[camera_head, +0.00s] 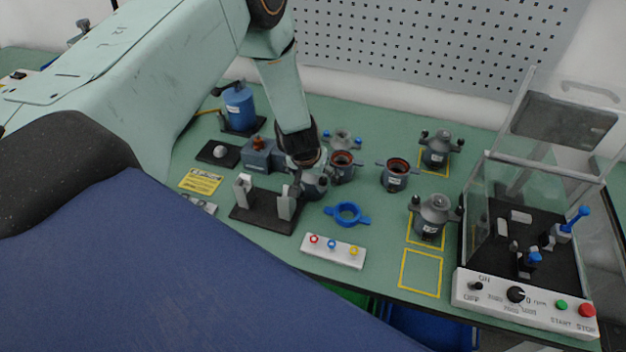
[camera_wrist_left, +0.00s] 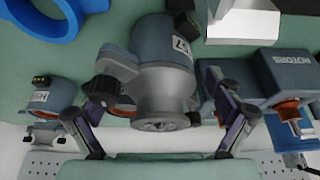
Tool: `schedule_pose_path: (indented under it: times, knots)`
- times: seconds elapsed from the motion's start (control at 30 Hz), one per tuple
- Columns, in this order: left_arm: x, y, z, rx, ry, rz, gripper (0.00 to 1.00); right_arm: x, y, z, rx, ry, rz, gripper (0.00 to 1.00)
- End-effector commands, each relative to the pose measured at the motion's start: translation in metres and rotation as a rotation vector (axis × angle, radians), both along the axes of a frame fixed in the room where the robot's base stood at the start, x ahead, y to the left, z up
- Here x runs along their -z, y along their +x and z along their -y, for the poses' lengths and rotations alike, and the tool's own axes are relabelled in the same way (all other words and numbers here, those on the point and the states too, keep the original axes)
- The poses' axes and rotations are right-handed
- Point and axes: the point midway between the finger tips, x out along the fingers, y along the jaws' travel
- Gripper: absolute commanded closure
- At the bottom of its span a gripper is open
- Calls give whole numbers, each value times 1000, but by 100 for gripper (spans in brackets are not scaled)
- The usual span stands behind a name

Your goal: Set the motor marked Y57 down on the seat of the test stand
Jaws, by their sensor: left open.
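A grey motor with a white label (camera_wrist_left: 165,75) lies between the fingers of my left gripper (camera_wrist_left: 158,112) in the left wrist view. The label is partly turned away; its end looks like "57". In the head view the motor (camera_head: 316,185) shows partly beneath my left gripper (camera_head: 302,172), to the right of a black fixture. The gripper is open around the motor; contact cannot be told. The seat (camera_head: 526,262) seems to be near the front clamp. My right gripper is out of view.
Motors stand in yellow squares at centre right (camera_head: 435,215) and farther back (camera_head: 437,150). The front yellow square (camera_head: 420,273) is empty. Open housings (camera_head: 396,176), a blue ring (camera_head: 346,214) and a button box (camera_head: 333,251) lie between. A pegboard (camera_head: 430,45) stands behind.

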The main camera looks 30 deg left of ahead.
Motion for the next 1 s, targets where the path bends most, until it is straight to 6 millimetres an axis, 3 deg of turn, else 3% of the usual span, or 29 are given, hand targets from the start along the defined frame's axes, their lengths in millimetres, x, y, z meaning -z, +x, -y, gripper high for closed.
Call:
schedule_pose_path:
  times: [0.1, 1.0]
  knots:
    - [-1, 0, 0, 0, 0, 0, 8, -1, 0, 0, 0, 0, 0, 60]
    - [-1, 0, 0, 1, 0, 0, 85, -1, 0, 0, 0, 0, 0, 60]
